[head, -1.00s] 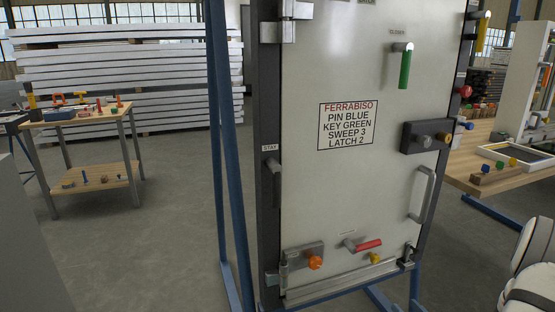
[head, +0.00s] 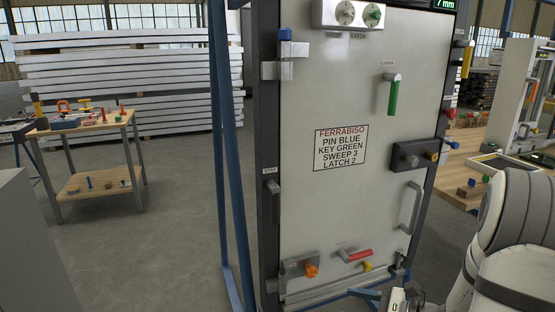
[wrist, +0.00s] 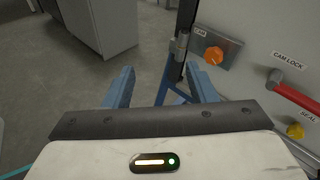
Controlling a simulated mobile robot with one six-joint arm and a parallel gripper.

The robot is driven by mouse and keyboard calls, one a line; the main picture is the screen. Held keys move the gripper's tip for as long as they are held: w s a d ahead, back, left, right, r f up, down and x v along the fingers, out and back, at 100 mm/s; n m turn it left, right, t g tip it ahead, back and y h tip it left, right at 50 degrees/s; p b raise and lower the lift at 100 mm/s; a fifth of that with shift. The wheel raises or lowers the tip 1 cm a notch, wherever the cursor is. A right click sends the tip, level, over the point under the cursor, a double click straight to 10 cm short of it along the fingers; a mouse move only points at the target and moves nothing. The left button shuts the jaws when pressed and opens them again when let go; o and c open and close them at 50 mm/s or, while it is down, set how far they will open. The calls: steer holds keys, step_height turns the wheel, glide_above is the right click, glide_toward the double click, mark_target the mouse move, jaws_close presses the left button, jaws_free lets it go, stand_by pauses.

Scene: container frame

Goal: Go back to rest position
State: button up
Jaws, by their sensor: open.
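My gripper (wrist: 162,88) shows in the wrist view with its two blue-grey fingers apart and nothing between them. It is near the lower left of the light grey panel door (head: 335,80), apart from the orange cam knob (wrist: 223,53) and the red cam lock handle (wrist: 297,100). In the head view my white arm fills the lower right corner, and the fingers cannot be made out there. The door stands in a dark frame and carries a sign reading FERRABISO (head: 339,148), a green-gripped handle (head: 393,97) and a grey pull handle (head: 411,207).
Blue posts (head: 222,150) flank the door on the left. A wooden table with tools (head: 85,125) stands at the far left, a workbench (head: 460,185) at the right. A grey cabinet (wrist: 100,25) shows in the wrist view. The floor between table and door is clear.

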steer(key=s+a+r+n+g+h+p, duration=0.2)
steer(key=s+a+r+n+g+p, duration=0.25)
steer(key=r+n, duration=0.2)
steer(key=s+a+r+n+g+h+p, duration=0.2)
steer(key=s+a+r+n+g+p, duration=0.1)
steer(key=s+r+n+g+p, duration=0.25)
steer(key=s+d+r+n+t+h+p, duration=0.2)
steer(key=r+n+h+p, duration=0.2)
steer(key=r, duration=0.4)
steer(key=s+d+r+n+t+h+p, duration=0.2)
steer(key=s+r+n+h+p, duration=0.1)
steer(key=r, duration=0.6)
steer(key=n+h+p, duration=0.1)
steer(key=n+h, duration=0.1)
steer(key=n, duration=0.1)
steer(key=shift+d+r+t, duration=0.15)
steer(key=shift+d+t, duration=0.05)
steer(key=shift+t, duration=0.2)
